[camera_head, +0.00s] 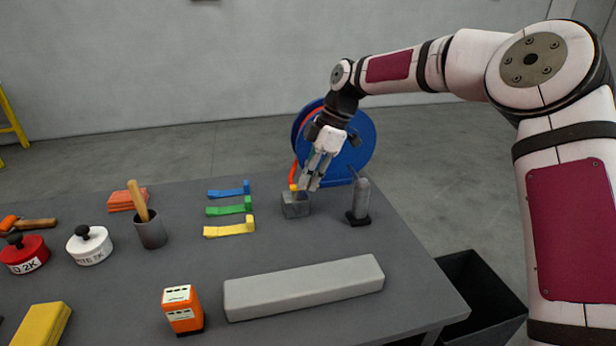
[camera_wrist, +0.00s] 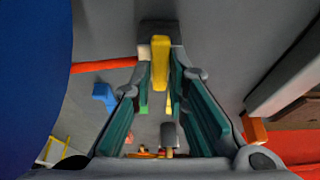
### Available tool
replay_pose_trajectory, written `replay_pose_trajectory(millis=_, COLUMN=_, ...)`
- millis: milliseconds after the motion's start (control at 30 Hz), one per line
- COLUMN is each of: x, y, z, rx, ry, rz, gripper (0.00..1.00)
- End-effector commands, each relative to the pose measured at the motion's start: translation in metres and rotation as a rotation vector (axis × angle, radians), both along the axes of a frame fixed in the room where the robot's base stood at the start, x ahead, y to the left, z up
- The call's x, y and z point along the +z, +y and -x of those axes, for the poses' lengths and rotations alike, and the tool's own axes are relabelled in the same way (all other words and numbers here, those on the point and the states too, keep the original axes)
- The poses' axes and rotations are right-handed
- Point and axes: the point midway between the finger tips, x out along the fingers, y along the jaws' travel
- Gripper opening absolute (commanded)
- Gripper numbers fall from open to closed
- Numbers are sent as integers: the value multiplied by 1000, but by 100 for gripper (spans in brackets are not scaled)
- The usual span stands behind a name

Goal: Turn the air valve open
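The air valve is a small grey block (camera_head: 296,206) near the back edge of the table with a yellow handle (camera_head: 293,187) on top. In the wrist view the yellow handle (camera_wrist: 160,62) lies between my fingertips, with the dark grey block (camera_wrist: 160,30) beyond it. My gripper (camera_head: 311,184) points down, just above and right of the valve in the head view. In the wrist view my gripper (camera_wrist: 161,75) has its fingers apart on either side of the handle. Contact with the handle cannot be made out.
A blue hose reel (camera_head: 362,145) with a red hose stands behind the valve. A grey bottle (camera_head: 361,199) stands close on the right. Blue (camera_head: 229,189), green (camera_head: 229,206) and yellow (camera_head: 230,228) clips lie left. A long grey bar (camera_head: 304,285) lies in front.

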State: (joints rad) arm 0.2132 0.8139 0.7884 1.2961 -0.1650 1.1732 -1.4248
Motion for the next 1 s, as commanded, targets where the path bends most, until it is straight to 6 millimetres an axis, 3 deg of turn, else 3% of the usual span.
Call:
replay_pose_trajectory(millis=67, x=-1, y=0, z=0, rx=-1, ry=0, rz=0, gripper=33)
replay_pose_trajectory(millis=467, x=6, y=-2, z=-1, rx=-3, ry=-2, rz=-2, gripper=33)
replay_pose_trajectory(millis=1000, x=94, y=-37, z=-12, rx=-3, ry=-2, rz=-2, gripper=33)
